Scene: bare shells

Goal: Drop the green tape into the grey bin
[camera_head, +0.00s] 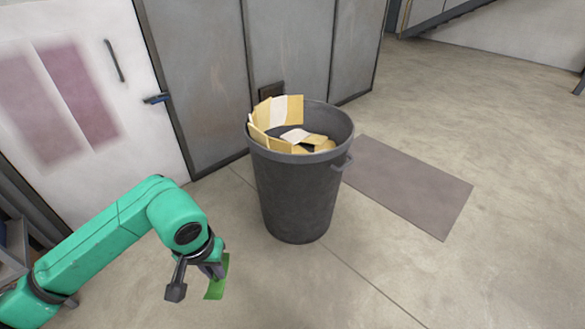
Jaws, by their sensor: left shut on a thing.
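The grey bin (297,200) stands upright on the floor in the middle of the head view. Its top is open, and yellow and white scraps lie inside, some reaching above the rim. My left gripper (213,272) is low and to the left of the bin, apart from it. It is shut on the green tape (217,281), which shows as a flat green piece at the fingers. The gripper's fingers are partly hidden by its own wrist. My right gripper is not in view.
Grey wall panels (205,80) and a white door (85,95) with a handle stand behind the bin. A flat grey mat (410,188) lies on the floor right of the bin. The floor in front and to the right is clear.

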